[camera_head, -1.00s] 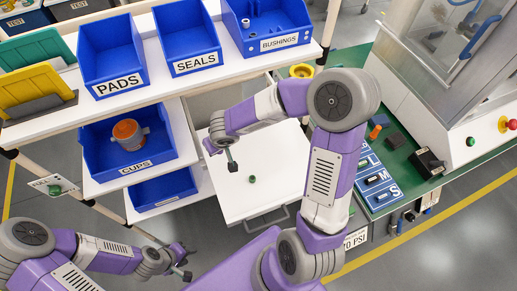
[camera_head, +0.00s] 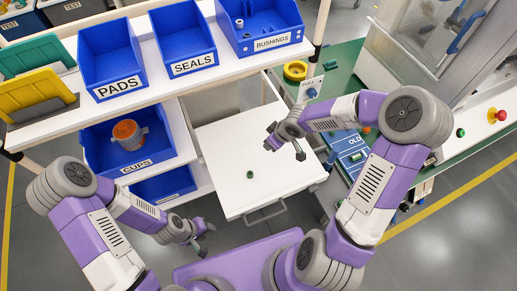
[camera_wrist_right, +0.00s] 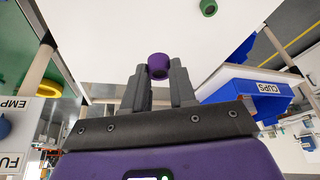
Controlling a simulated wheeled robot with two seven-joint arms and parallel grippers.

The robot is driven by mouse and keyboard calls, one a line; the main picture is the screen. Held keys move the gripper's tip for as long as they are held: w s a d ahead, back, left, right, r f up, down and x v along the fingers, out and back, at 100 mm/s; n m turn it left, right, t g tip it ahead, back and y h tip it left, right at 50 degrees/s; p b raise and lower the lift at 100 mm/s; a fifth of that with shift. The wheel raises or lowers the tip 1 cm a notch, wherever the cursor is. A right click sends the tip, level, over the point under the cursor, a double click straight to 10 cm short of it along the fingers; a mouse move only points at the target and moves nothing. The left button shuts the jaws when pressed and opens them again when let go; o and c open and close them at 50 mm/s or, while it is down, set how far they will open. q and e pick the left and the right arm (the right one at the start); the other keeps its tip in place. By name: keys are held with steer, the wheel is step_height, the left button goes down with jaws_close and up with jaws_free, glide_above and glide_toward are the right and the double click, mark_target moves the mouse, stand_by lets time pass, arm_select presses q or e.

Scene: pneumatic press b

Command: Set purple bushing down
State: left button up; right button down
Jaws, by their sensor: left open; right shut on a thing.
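My right gripper (camera_head: 299,152) is above the right edge of the white drawer top (camera_head: 225,145). In the right wrist view it is shut on the purple bushing (camera_wrist_right: 159,66), held between its fingertips (camera_wrist_right: 160,80). The purple bushing cannot be made out in the head view. A small green bushing (camera_head: 250,174) stands on the white top, left of and nearer than the right gripper; it also shows in the right wrist view (camera_wrist_right: 208,7). My left gripper (camera_head: 207,229) is open and apart, in front of the drawer's left side.
Blue bins labelled PADS (camera_head: 112,87), SEALS (camera_head: 192,64) and BUSHINGS (camera_head: 270,43) stand on the upper shelf. A CUPS bin (camera_head: 100,155) with an orange-topped part is below. A green bench (camera_head: 345,65) with a blue tray (camera_head: 350,150) lies right. Much of the white top is clear.

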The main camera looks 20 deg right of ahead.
steer(key=d+f+n+g+y+p, duration=0.1)
steer(key=d+n+p, duration=0.1)
steer(key=d+n, duration=0.15)
steer(key=n+g+y+p, duration=0.1)
steer(key=n+g+p, duration=0.1)
steer(key=n, duration=0.5)
glide_toward(280, 163)
steer(key=x, duration=0.6)
steer(key=shift+f+b, duration=0.1)
steer(key=shift+b, duration=0.25)
steer(key=c, duration=0.9)
jaws_free()
